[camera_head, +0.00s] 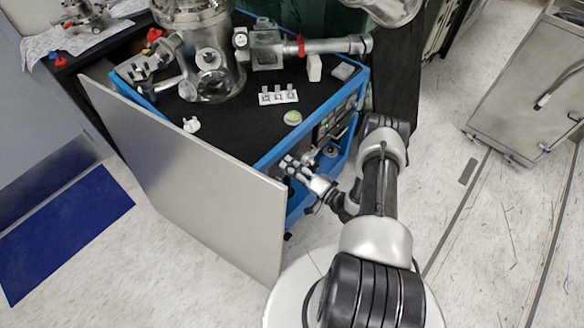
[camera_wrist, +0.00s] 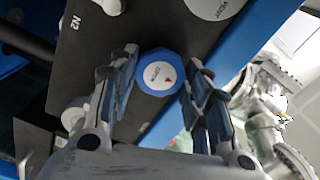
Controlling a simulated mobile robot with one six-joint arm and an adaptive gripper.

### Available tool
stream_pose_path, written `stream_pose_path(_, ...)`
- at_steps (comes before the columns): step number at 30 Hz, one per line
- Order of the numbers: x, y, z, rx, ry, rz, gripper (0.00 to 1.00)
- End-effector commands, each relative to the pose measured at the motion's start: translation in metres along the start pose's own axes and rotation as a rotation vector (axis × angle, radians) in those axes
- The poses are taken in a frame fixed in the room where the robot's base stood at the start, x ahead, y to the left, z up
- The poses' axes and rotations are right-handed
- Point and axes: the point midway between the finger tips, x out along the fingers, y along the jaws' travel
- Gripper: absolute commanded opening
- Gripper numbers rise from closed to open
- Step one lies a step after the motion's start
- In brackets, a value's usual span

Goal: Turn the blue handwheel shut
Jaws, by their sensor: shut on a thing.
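The blue handwheel (camera_wrist: 139,84) shows in the wrist view, with a white round face bearing small dark lettering and a red mark. It sits on a dark panel (camera_wrist: 98,50) lettered "N2". My gripper (camera_wrist: 163,62) has one finger on each side of the wheel and is shut on it. In the head view my gripper (camera_head: 290,164) is at the near corner of the blue-framed cart (camera_head: 270,155), by the end of the grey side panel. The handwheel cannot be made out in that view.
A pale round knob or disc (camera_wrist: 210,5) is close by on the panel. Metal fittings (camera_wrist: 262,105) are at right in the wrist view. The large grey panel (camera_head: 190,175) stands beside my gripper. A metal vacuum chamber (camera_head: 207,60) stands on the cart.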

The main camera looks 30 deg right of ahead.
Motion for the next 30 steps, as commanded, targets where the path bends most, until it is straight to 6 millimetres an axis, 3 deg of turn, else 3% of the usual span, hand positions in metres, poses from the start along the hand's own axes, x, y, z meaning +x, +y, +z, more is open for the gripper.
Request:
stream_pose_path(9, -0.0002, 0.0004, 0.0006, 0.109, -0.001, 0.001, 0.20)
stream_pose_path(24, -0.0002, 0.0003, 0.0007, 0.127, -0.001, 0.001, 0.20)
stream_pose_path(25, -0.0002, 0.0003, 0.0007, 0.127, -0.001, 0.001, 0.45)
stream_pose_path(30, -0.0002, 0.0002, 0.0005, 0.126, -0.001, 0.001, 0.56)
